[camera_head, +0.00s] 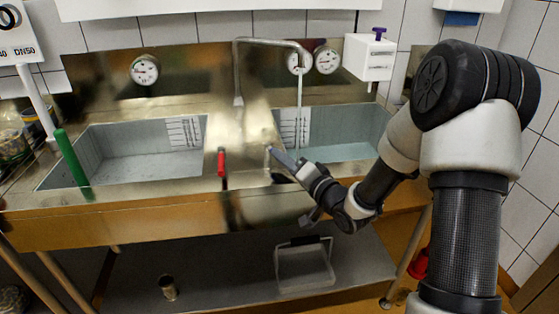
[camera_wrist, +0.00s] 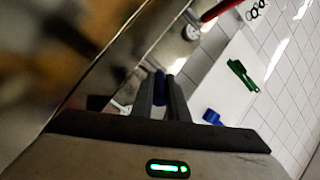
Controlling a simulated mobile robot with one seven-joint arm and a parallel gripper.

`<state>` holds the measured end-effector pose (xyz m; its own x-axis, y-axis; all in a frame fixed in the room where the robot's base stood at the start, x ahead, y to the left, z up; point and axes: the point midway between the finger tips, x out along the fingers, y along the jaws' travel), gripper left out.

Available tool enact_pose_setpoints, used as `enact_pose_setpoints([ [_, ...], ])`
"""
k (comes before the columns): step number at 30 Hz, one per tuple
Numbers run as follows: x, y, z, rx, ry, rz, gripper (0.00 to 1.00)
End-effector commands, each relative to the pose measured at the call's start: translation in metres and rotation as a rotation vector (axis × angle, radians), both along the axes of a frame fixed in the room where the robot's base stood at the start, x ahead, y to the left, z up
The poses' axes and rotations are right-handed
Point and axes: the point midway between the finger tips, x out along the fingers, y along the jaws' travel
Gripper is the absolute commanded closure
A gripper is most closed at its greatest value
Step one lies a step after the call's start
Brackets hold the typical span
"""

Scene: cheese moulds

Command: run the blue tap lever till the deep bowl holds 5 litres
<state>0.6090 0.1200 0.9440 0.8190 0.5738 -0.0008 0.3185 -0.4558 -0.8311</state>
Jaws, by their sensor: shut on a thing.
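My gripper (camera_head: 274,153) reaches the front rim between the two basins. In the wrist view its fingers are closed on the blue tap lever (camera_wrist: 158,82), of which only a small part shows; in the head view the lever is mostly hidden by the fingers. The swivel spout (camera_head: 270,41) points over the right basin (camera_head: 357,124). A thin pale stream (camera_head: 299,95) falls from its end into that basin. The right basin has a marked scale (camera_head: 294,128) on its back wall and a pale bluish surface at the bottom. I cannot read the level against the scale.
The left basin (camera_head: 105,140) has its own scale (camera_head: 184,132). Dials (camera_head: 144,70) sit on the back panel, and a white dispenser (camera_head: 369,57) hangs at right. A lower shelf holds a clear container (camera_head: 304,264).

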Motion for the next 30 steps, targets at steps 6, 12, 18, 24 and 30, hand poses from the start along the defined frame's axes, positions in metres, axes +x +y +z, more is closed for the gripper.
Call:
enact_pose_setpoints([
  [6, 0.0035, -0.0027, 0.0022, 0.002, -0.004, 0.038, 1.00],
  [12, 0.0034, -0.0023, 0.0023, 0.003, -0.004, 0.047, 1.00],
  [18, 0.0035, -0.0022, 0.0026, 0.002, -0.005, 0.046, 1.00],
  [24, 0.0030, -0.0022, 0.0019, 0.002, -0.003, 0.046, 0.68],
  [30, 0.0025, -0.0025, 0.0010, 0.001, -0.002, 0.045, 0.68],
])
